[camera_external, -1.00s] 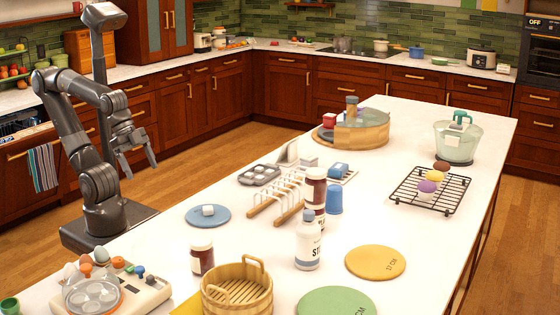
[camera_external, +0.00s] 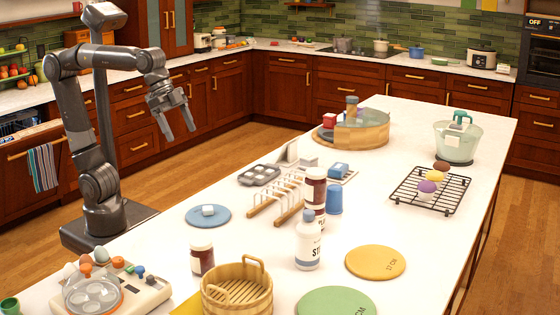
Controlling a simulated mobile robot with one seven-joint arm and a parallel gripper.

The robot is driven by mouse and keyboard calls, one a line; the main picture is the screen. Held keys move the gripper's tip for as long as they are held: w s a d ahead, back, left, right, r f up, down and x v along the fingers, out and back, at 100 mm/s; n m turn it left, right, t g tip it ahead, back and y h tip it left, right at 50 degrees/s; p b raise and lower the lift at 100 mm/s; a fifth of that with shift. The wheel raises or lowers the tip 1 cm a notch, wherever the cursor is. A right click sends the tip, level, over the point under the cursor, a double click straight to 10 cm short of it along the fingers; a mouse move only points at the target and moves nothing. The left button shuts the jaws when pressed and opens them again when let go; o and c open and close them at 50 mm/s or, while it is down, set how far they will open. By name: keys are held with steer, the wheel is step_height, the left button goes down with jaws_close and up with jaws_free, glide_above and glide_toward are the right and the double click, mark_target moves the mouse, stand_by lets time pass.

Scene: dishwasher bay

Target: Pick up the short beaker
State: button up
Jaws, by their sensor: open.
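A small blue cup (camera_external: 334,199) stands upright on the white island, right of the wooden rack and beside the dark-red jar. It is the only beaker-like thing I can make out, and I cannot tell for sure that it is the short beaker. My gripper (camera_external: 181,134) is open and empty. It hangs in the air off the island's left edge, fingers pointing down, well to the left of the blue cup and apart from everything.
Near the cup stand a wooden rack (camera_external: 277,197), a dark-red jar (camera_external: 315,188) and a white bottle (camera_external: 308,246). A blue disc (camera_external: 208,215) lies near the left edge. The island (camera_external: 400,140) is clear before the wire rack (camera_external: 437,190).

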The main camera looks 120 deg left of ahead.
steer(key=w+a+r+n, duration=0.1)
steer(key=w+a+r, duration=0.1)
steer(key=w+a, duration=1)
steer(key=n+g, duration=0.1)
glide_above(330, 187)
steer(key=s, duration=0.3)
step_height(330, 187, down, 21)
steer(key=shift+y, duration=0.4)
steer(key=x, duration=0.5)
steer(key=shift+w+d+f, duration=0.2)
steer(key=shift+w, duration=0.15)
steer(key=shift+a+x, duration=0.15)
steer(key=shift+x, duration=1.25)
steer(key=shift+a+x, duration=0.1)
steer(key=shift+x, duration=1.25)
steer(key=shift+c, duration=0.2)
steer(key=c, duration=1)
